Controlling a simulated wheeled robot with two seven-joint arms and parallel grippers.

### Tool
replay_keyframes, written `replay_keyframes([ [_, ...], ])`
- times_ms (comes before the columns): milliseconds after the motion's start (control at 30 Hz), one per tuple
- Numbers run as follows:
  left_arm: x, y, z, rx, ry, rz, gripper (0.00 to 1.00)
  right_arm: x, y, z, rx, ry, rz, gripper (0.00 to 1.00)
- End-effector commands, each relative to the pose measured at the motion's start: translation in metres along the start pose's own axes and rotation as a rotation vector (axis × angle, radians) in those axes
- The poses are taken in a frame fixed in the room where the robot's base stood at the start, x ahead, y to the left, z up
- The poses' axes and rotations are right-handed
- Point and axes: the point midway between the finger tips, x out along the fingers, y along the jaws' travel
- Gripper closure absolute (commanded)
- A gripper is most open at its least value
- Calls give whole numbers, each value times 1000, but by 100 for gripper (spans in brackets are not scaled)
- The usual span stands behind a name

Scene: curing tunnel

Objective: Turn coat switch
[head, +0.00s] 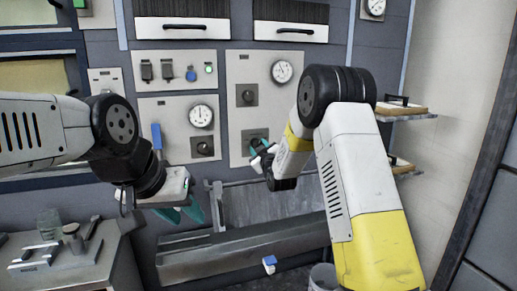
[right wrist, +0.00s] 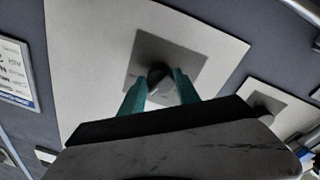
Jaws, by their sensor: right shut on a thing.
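My right gripper (head: 262,158) is at the lower right wall panel, by a dark rotary switch on a grey square plate (head: 249,135). In the right wrist view its teal fingers (right wrist: 160,88) are on both sides of the switch's round dark knob (right wrist: 158,76), shut on it. The knob's pointing direction is not clear, and no label reading "coat" is legible. My left gripper (head: 185,211) hangs at the lower left, away from the panels, with its teal fingers apart and nothing seen between them.
Another rotary switch (head: 246,95) sits above, beneath a gauge (head: 282,71). A panel at left has a gauge (head: 201,115), a knob (head: 202,147) and a blue lever (head: 157,137). A grey trough (head: 240,251) runs below. Shelves (head: 407,116) stand at right.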

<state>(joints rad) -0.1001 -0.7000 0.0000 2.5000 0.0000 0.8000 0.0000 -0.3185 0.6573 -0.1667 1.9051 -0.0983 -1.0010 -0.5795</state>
Motion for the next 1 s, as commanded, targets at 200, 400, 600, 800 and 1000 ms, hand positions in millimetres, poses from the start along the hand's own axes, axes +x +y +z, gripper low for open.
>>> replay_keyframes([
  [200,0,0,0,0,0,0,64,0,-1,0,-207,14,-5,100],
  [400,0,0,0,0,0,0,64,0,0,0,-392,26,-8,100],
  [600,0,0,0,0,0,0,64,0,0,0,-557,38,-10,100],
  [800,0,0,0,0,0,0,64,0,0,1,-680,46,-12,100],
  [1000,0,0,0,0,0,0,64,0,1,1,-755,50,-14,100],
])
